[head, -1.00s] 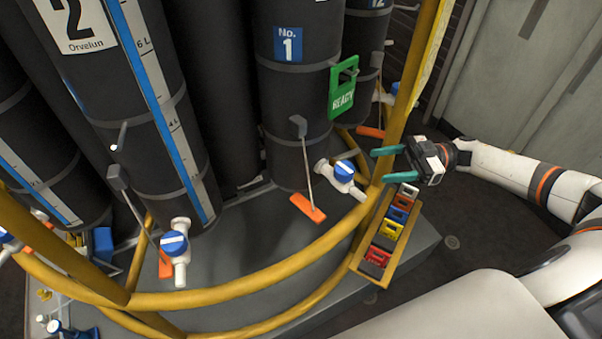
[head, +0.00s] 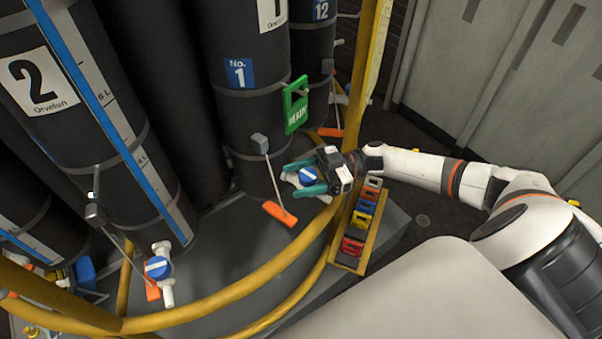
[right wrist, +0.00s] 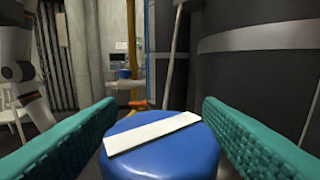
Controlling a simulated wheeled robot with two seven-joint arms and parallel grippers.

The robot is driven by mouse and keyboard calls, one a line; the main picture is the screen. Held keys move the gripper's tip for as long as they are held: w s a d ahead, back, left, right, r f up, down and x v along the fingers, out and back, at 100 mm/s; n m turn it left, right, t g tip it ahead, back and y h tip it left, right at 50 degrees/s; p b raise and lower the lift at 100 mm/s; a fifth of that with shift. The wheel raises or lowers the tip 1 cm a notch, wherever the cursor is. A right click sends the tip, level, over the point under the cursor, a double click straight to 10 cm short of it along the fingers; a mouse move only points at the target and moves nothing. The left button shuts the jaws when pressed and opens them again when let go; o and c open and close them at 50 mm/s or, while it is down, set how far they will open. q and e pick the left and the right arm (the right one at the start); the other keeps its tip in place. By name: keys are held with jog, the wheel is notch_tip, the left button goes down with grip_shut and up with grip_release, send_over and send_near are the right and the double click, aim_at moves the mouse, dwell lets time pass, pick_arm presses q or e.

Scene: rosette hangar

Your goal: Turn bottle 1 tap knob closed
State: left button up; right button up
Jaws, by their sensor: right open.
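Bottle 1 is the tall black cylinder (head: 255,125) with a blue "No. 1" label (head: 240,73). Its tap has a blue knob (head: 307,176) with a white bar, low on its right side. My right gripper (head: 297,178) is open, with its teal fingers on either side of the knob. In the right wrist view the blue knob (right wrist: 160,158) fills the space between the fingertips, its white bar slanting up to the right. A gap shows beside the left finger; contact is not clear. My left gripper is not in view.
A yellow rail (head: 270,270) curves in front of the bottles. A green READY tag (head: 296,104) hangs on bottle 1. An orange paddle (head: 279,214) hangs left of the tap. A rack of coloured tags (head: 345,258) lies below my right gripper. Bottle 2's tap (head: 158,268) is at left.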

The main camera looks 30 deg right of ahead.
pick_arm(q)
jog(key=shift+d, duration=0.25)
pick_arm(e)
jog(key=shift+c, duration=0.5)
